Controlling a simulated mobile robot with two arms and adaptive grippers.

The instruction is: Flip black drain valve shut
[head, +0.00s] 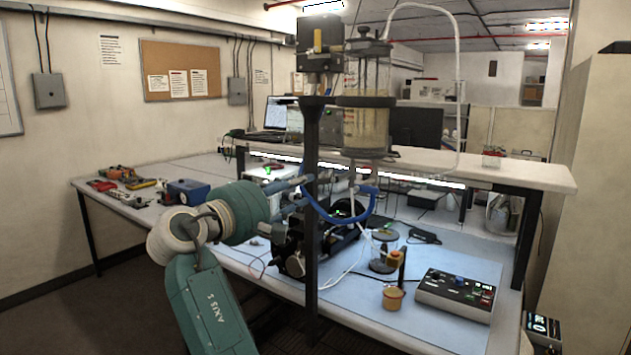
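A clear sealed cylinder (366,125) with a tan filling stands upright above the bench, with metal end caps and pale tubing. The black drain valve is too small or hidden to make out; pale tubing and a blue hose (362,212) hang below the cylinder. The post partly hides the fingertips. I cannot tell whether they touch the post.
A dark machine (290,250), a tan cup (392,298) and a control box (458,294) stand on the blue mat (350,297). A raised shelf (500,176) runs behind. Tools lie at left.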

